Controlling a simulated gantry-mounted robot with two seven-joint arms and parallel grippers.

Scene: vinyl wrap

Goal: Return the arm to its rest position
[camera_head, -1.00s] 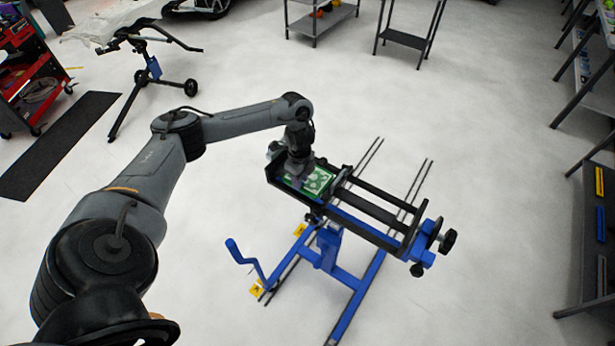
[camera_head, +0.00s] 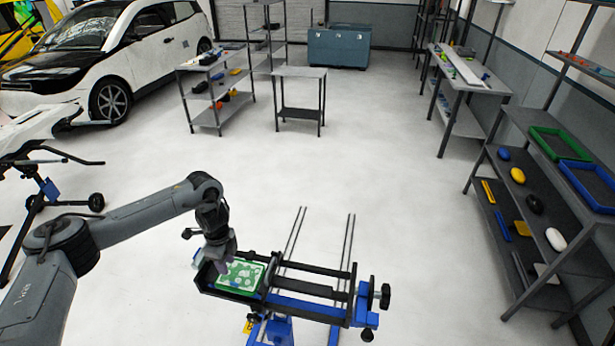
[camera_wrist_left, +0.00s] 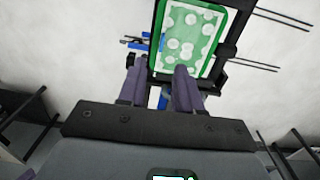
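A green board with white round shapes (camera_head: 243,276) lies on the left part of a black and blue clamp stand (camera_head: 310,289). It shows also in the wrist view (camera_wrist_left: 188,36), beyond the fingertips. My left gripper (camera_head: 226,266) is over the board's left side in the head view. In the wrist view its two purple-grey fingers (camera_wrist_left: 160,66) are apart with nothing between them. Whether the fingertips touch the board cannot be told. My right gripper is in neither view.
A shelf with green and blue trays (camera_head: 582,184) and small items stands at the right. A white car (camera_head: 110,60) is at the back left. The floor between is clear.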

